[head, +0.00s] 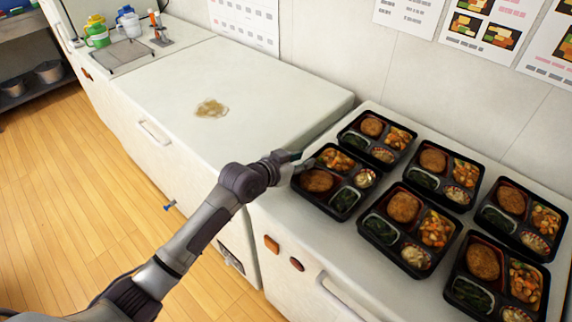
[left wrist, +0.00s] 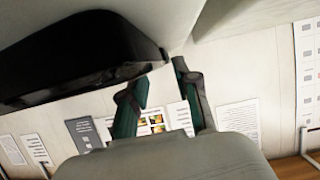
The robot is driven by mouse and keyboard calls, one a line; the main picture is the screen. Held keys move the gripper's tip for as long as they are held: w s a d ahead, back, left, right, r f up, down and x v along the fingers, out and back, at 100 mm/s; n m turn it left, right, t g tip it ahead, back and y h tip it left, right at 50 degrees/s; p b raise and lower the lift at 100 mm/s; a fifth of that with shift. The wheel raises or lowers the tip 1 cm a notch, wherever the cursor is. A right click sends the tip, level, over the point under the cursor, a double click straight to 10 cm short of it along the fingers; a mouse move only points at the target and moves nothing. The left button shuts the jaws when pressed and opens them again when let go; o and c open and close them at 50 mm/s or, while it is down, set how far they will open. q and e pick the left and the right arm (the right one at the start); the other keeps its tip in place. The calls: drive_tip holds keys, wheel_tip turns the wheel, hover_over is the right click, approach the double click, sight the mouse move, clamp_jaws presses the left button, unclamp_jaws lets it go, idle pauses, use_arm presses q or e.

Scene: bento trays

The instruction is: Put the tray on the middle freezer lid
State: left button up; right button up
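A black bento tray (head: 318,184) with a fried patty, greens and other food sits at the left front of the tray group on the right freezer. My left gripper (head: 290,164) is at that tray's left edge. In the left wrist view, my left gripper (left wrist: 162,78) has its two fingers apart, with the dark tray (left wrist: 70,50) close to the left fingertip. I cannot tell whether they touch. The middle freezer lid (head: 270,90) is white and carries no tray; a brown stain (head: 211,108) lies on it. My right gripper is not in view.
Several more bento trays (head: 410,228) stand close together on the right freezer top. Bottles (head: 97,32) and a pen holder (head: 158,30) stand on the far left freezer. Posters hang on the wall. The middle lid is clear except for the stain.

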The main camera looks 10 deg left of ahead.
use_arm(q)
drive_tip(key=v, duration=1)
drive_tip(key=shift+b, duration=0.3)
drive_tip(key=shift+s+a, duration=0.1)
